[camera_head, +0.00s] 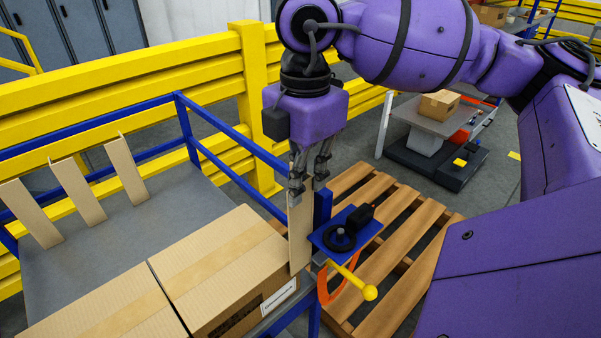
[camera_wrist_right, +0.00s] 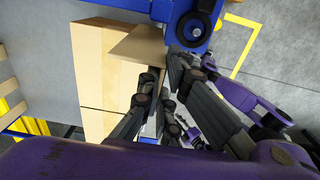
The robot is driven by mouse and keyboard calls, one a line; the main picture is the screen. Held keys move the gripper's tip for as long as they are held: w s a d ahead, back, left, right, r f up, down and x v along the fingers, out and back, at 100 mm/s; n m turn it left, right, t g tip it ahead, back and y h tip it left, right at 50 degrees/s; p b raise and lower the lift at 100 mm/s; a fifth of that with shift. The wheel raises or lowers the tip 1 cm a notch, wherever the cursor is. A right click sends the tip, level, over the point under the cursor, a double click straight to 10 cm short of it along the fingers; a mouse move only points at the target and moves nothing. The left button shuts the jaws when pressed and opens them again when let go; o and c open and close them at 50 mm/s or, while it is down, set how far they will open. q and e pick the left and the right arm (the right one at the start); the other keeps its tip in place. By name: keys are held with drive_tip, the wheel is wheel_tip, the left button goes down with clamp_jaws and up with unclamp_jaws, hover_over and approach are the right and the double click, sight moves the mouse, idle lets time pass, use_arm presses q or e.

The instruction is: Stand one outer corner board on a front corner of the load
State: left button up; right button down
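My right gripper (camera_head: 308,182) points down and is shut on the upper part of a tan corner board (camera_head: 299,232). The board stands upright at the near right corner of the carton load (camera_head: 225,262), its lower end beside the carton's corner. I cannot tell whether it touches the carton. In the right wrist view the fingers (camera_wrist_right: 160,84) close on the board (camera_wrist_right: 138,46), with the cartons (camera_wrist_right: 90,65) to its left. Several more corner boards (camera_head: 77,190) lean on the blue rail at the left. My left gripper is not in view.
A blue bracket with a black wheel and yellow-knobbed lever (camera_head: 345,238) stands just right of the board. A blue rail (camera_head: 232,130) and yellow fence (camera_head: 120,85) run behind. A wooden pallet (camera_head: 405,225) lies on the floor at right.

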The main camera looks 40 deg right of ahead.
sight(298, 219)
drive_tip(key=f+b, duration=0.2)
drive_tip(key=f, duration=0.1)
drive_tip(key=f+b, duration=0.2)
drive_tip(key=f, duration=0.2)
drive_tip(key=a+f+b, duration=0.1)
drive_tip(key=f+b, duration=0.1)
drive_tip(key=f, duration=0.1)
drive_tip(key=shift+w+f+b, duration=0.1)
drive_tip(key=shift+f+b, duration=0.2)
drive_tip(key=shift+b, duration=0.05)
drive_tip(key=c, duration=1.9)
unclamp_jaws()
drive_tip(key=shift+o, duration=0.2)
drive_tip(key=shift+r, duration=0.1)
wheel_tip(298, 219, up, 12)
drive_tip(key=shift+f, duration=0.1)
